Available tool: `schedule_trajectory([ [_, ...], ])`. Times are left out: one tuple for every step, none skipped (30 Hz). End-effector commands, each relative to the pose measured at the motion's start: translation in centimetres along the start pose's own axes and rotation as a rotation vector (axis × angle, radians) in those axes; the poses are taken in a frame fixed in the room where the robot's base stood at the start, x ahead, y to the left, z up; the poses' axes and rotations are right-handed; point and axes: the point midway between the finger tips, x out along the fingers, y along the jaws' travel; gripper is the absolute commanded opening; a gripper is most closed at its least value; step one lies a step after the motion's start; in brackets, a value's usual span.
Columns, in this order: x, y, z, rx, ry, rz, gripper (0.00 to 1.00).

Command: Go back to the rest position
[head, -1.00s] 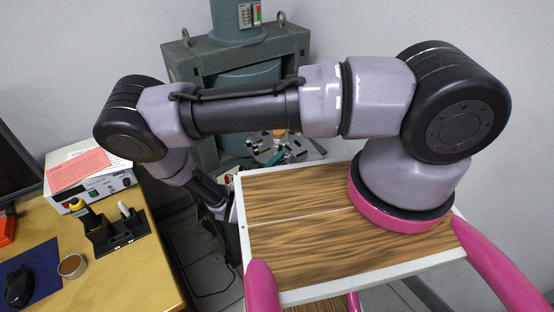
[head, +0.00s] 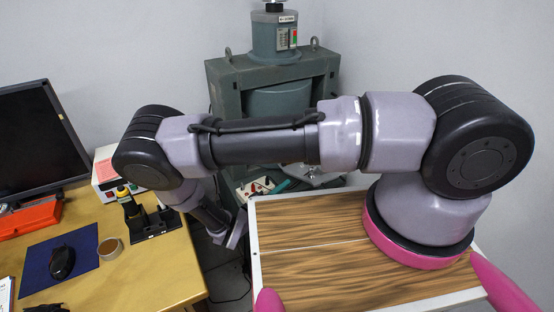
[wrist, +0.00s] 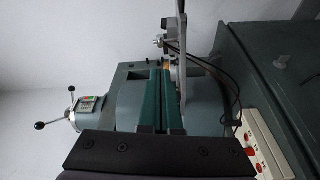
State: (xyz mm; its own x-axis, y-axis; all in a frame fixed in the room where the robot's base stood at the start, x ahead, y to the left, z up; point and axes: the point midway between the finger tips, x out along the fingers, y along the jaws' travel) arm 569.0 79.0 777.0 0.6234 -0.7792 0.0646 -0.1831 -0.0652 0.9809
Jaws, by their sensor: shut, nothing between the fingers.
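My gripper (wrist: 162,75) shows in the wrist view as two dark teal fingers lying side by side, shut with nothing between them. They reach out from a black plate with screws at the bottom of that view. In the head view my arm stretches left from the shoulder over the wooden top, bends at the elbow and runs down to the wrist left of that top. The fingers cannot be clearly made out there. A grey-green machine (head: 225,85) stands behind the arm. Its control box (wrist: 92,105) with red and green buttons shows sideways in the wrist view.
A yellow-topped desk (head: 150,275) at left holds a monitor (head: 35,140), a mouse (head: 62,262), a tape roll (head: 110,248) and a black tool holder (head: 150,220). A white panel with red parts (wrist: 250,140) and dark cables lie right of the fingers in the wrist view.

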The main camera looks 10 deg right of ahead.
Motion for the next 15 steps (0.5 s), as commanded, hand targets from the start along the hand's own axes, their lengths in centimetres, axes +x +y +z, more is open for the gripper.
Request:
schedule_trajectory([
  [0.0, 0.0, 0.0, 0.0, 0.0, 0.0, 0.0],
  [0.0, 0.0, 0.0, 0.0, -0.001, 0.0, 0.0],
  [0.0, 0.1, -0.1, 0.001, -0.006, -0.002, 0.0],
  [0.0, 0.2, -0.1, 0.001, -0.014, -0.005, 0.0],
  [0.0, 0.5, -0.2, 0.002, -0.026, -0.01, 0.0],
  [0.0, 0.9, -0.4, 0.003, -0.052, -0.021, 0.0],
  [0.1, 1.4, -0.6, 0.003, -0.077, -0.032, 0.0],
  [0.1, 2.0, -0.8, 0.003, -0.107, -0.046, 0.0],
  [0.2, 2.9, -1.1, 0.002, -0.154, -0.069, 0.0],
  [0.3, 3.6, -1.4, 0.002, -0.194, -0.09, 0.0],
  [0.4, 4.5, -1.6, 0.003, -0.237, -0.112, 0.0],
  [0.6, 5.7, -1.9, 0.003, -0.295, -0.145, 0.0],
  [0.7, 6.6, -2.2, 0.004, -0.339, -0.173, 0.0],
  [0.9, 7.6, -2.4, 0.004, -0.381, -0.2, 0.0],
  [1.1, 8.8, -2.6, 0.006, -0.435, -0.238, 0.0],
])
